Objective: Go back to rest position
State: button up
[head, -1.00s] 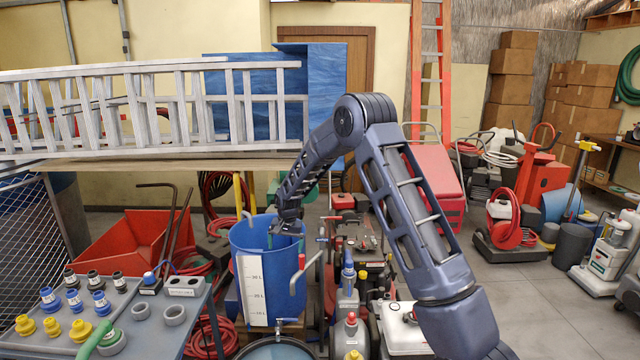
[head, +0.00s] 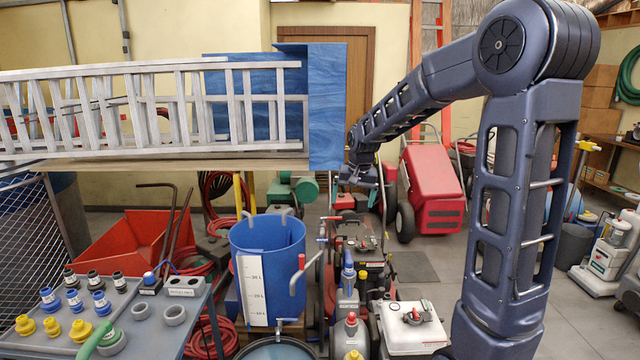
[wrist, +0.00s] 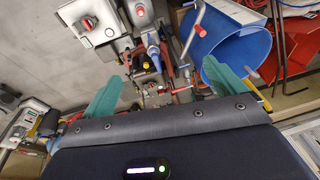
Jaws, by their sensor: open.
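My gripper (head: 356,182) hangs at the end of my raised arm, right of the blue tank and above the machines on the floor. In the wrist view its two green fingers (wrist: 160,88) stand wide apart with nothing between them. The blue tank (head: 268,240) with a white litre scale stands in the middle of the head view. It also shows in the wrist view (wrist: 222,45) at the upper right.
A grey table (head: 150,325) with several coloured fittings stands at lower left. An aluminium ladder (head: 150,108) lies across a bench. A white-topped machine (head: 412,325) and a red machine (head: 432,180) stand near my arm.

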jog(key=s+d+r+t, duration=0.1)
jog(key=s+d+r, duration=0.2)
jog(key=s+d, duration=0.35)
jog(key=s+d+r, duration=0.3)
jog(key=s+d, duration=0.2)
jog(key=s, duration=0.3)
jog(key=s+d+f, duration=0.1)
jog(key=s+d, duration=0.2)
jog(key=s, duration=0.4)
jog(key=s+d+t+h, duration=0.1)
jog(key=s+d, duration=0.2)
jog(key=s, duration=0.3)
jog(key=shift+s+f+n, duration=0.3)
jog(key=shift+s+f, duration=0.1)
